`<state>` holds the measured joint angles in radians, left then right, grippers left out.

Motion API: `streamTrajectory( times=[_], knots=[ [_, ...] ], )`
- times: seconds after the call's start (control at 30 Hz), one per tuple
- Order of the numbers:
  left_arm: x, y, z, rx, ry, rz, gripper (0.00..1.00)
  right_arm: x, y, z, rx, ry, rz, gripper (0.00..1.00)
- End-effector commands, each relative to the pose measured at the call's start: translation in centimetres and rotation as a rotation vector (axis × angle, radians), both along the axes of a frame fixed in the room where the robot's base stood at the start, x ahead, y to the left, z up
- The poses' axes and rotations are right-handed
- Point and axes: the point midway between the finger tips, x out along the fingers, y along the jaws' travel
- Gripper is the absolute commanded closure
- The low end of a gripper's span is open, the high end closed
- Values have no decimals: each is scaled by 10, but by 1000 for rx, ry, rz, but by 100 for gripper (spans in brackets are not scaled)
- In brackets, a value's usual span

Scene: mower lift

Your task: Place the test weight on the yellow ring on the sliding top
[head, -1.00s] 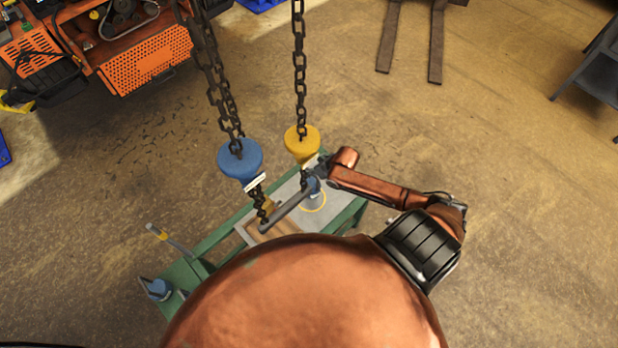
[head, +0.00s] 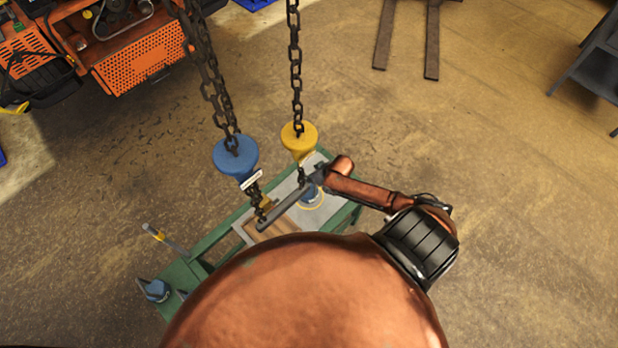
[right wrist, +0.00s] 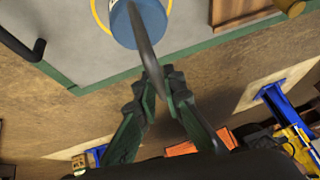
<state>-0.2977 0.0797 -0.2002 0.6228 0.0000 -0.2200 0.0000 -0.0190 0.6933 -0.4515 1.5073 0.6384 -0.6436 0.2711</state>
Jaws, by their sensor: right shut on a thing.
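The test weight (head: 311,195) is a small blue cylinder over the grey sliding top (head: 291,214) of a green table. In the right wrist view the weight (right wrist: 147,22) has a grey loop handle. My right gripper (right wrist: 164,72) is shut on that handle. The gripper (head: 317,176) is small and partly hidden in the head view. The yellow ring (head: 322,204) shows around the weight's lower end; in the right wrist view the ring (right wrist: 97,14) shows on both sides of it. I cannot tell whether the weight touches the top. My left gripper is not in view.
Blue (head: 234,157) and yellow (head: 299,138) chain hoists hang over the table, with a dark bar (head: 283,209) between their lower chains, close to my right gripper. A wooden piece (head: 270,231) lies on the table. An orange mower (head: 140,57) stands at the back left.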

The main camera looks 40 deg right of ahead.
Motion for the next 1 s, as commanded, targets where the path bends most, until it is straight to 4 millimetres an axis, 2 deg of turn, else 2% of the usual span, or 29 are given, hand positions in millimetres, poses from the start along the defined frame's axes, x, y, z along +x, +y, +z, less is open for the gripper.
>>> streamTrajectory(
  times=[0.03,0.13,0.17,0.4,0.77,0.87,1.0],
  knots=[
    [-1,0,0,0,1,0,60,6,0,6,0,-13,1,100],
    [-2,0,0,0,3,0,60,6,0,5,0,-13,1,100],
    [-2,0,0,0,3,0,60,0,0,-1,0,0,0,91],
    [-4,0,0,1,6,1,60,0,0,-1,0,0,0,74],
    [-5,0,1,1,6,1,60,-2,-1,4,-1,0,-1,74],
    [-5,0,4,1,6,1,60,-9,-3,14,0,1,-1,74],
    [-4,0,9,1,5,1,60,-23,-8,38,-2,0,1,74]
  ],
)
